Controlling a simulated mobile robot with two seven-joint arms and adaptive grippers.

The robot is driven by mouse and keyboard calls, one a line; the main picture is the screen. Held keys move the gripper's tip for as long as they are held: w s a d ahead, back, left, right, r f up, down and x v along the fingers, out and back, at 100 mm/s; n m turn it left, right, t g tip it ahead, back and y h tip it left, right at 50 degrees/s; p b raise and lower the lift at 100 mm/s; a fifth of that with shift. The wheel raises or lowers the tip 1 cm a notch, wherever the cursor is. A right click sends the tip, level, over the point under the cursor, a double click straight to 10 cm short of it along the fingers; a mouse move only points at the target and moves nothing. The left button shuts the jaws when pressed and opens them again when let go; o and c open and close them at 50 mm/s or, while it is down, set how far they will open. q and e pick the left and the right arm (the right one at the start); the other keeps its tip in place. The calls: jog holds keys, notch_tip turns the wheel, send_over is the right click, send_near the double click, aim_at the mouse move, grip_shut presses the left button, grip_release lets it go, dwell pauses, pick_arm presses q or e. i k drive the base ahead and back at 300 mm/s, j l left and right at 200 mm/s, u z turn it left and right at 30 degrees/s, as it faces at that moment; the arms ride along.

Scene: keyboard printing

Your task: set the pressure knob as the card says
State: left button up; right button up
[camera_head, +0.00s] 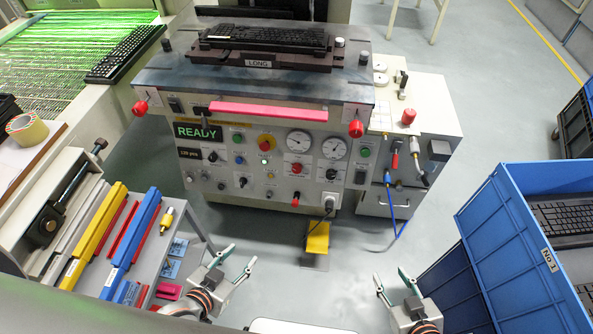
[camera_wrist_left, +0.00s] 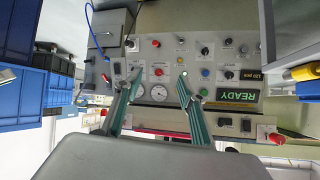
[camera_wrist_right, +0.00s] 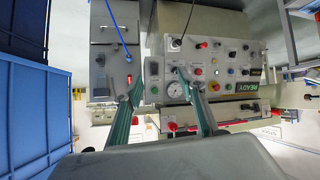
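The printing machine's front panel (camera_head: 275,170) carries several black knobs, two round gauges (camera_head: 299,143) and a green READY display (camera_head: 198,132). One black knob (camera_head: 331,174) sits below the right gauge; the labels are too small to tell which knob sets pressure. Small blue cards (camera_head: 172,268) lie on the side table at the left; their writing is unreadable. My left gripper (camera_head: 240,257) is open and empty, in front of and apart from the panel. My right gripper (camera_head: 390,275) is open and empty, further right, also apart from the panel. Both wrist views face the panel (camera_wrist_left: 180,75).
A keyboard (camera_head: 265,37) sits on the machine's top fixture, above a LONG label. Red buttons (camera_head: 356,128) flank the pink bar (camera_head: 268,111). A yellow pedal (camera_head: 318,238) stands on the floor below. Blue crates (camera_head: 500,250) with keyboards stand at right.

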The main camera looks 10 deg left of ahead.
aim_at(296, 168)
jog(key=u, duration=1.8)
jog(key=l+u, duration=0.1)
jog(key=u, duration=0.3)
jog(key=l+u, duration=0.1)
jog(key=u, duration=0.3)
jog(key=l+u, duration=0.1)
jog(key=u, duration=0.3)
jog(key=k+l, duration=0.2)
jog(key=l, duration=0.2)
jog(key=k+l, duration=0.25)
jog(key=l, duration=0.15)
jog(key=j, duration=0.6)
jog(key=j+z, duration=0.1)
jog(key=z, duration=1.15)
jog(key=i+l+z, duration=0.45)
jog(key=k+l, duration=0.05)
jog(key=k, duration=0.05)
